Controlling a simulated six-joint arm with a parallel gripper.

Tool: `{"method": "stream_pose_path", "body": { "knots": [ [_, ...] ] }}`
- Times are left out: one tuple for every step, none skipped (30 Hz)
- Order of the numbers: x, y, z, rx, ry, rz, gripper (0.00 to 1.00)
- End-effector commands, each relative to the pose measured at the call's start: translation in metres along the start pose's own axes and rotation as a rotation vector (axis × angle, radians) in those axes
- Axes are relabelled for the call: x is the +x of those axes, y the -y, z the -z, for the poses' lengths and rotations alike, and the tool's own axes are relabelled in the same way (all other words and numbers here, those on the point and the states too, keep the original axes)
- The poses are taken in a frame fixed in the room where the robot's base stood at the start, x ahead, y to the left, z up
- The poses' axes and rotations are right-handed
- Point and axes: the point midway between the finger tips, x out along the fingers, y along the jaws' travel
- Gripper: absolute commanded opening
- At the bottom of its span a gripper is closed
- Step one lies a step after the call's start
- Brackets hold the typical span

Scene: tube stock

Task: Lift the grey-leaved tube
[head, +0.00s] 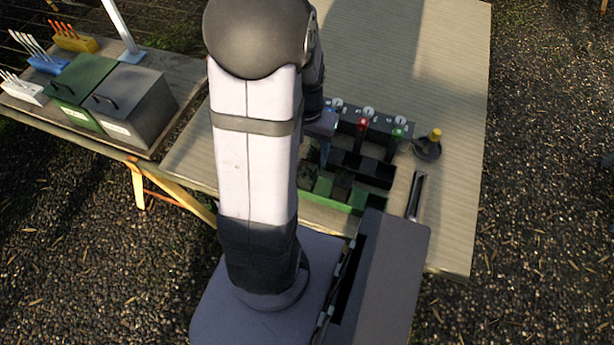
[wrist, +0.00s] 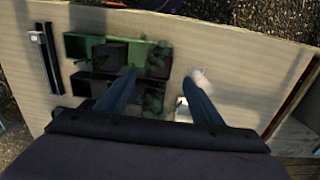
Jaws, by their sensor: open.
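My gripper (wrist: 159,76) is open, its two dark blue fingers apart and pointing down over the trays in the wrist view. In the head view my gripper (head: 324,148) shows only partly, beside my arm at the left end of the trays. Dark leafy plants (wrist: 155,68) stand between and just beyond the fingertips. I cannot tell which plant is the grey-leaved tube. A pale, blurred thing (wrist: 200,77) is close to the right fingertip. The green tray (wrist: 75,46) and the black tray (wrist: 82,84) hold square cells, some of them dark.
A dark rack with red (head: 363,124) and green (head: 398,133) pieces stands behind the trays. A yellow-topped piece (head: 434,136) and a black bar (head: 415,195) are at the right. Two lidded bins (head: 130,105) stand on the left table. The far tabletop (head: 420,60) is clear.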

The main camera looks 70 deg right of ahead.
Motion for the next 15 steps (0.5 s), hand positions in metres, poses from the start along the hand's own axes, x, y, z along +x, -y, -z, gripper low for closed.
{"method": "stream_pose_path", "body": {
  "knots": [
    [0.001,0.000,0.000,0.001,0.001,0.000,0.60],
    [0.002,0.000,0.000,0.001,0.001,0.000,0.60],
    [0.003,0.000,-0.001,0.000,0.001,0.000,0.60],
    [0.005,0.000,-0.001,0.000,0.002,0.000,0.60],
    [0.007,0.000,-0.001,0.000,0.003,-0.001,0.60],
    [0.010,0.000,-0.001,0.000,0.004,-0.001,0.60],
    [0.012,0.000,-0.001,0.000,0.004,-0.001,0.60],
    [0.015,0.000,-0.001,-0.001,0.004,-0.001,0.60],
    [0.017,0.000,-0.002,-0.001,0.004,-0.001,0.60],
    [0.019,0.000,-0.002,-0.001,0.003,-0.001,0.60],
    [0.020,0.000,-0.002,-0.001,0.002,0.000,0.60],
    [0.021,0.000,-0.001,-0.001,0.002,0.000,0.60],
    [0.021,0.000,-0.001,-0.001,0.001,0.000,0.60],
    [0.021,0.000,-0.001,-0.001,0.001,0.000,0.60],
    [0.022,0.000,-0.002,-0.001,0.001,0.000,0.60]
  ]
}}
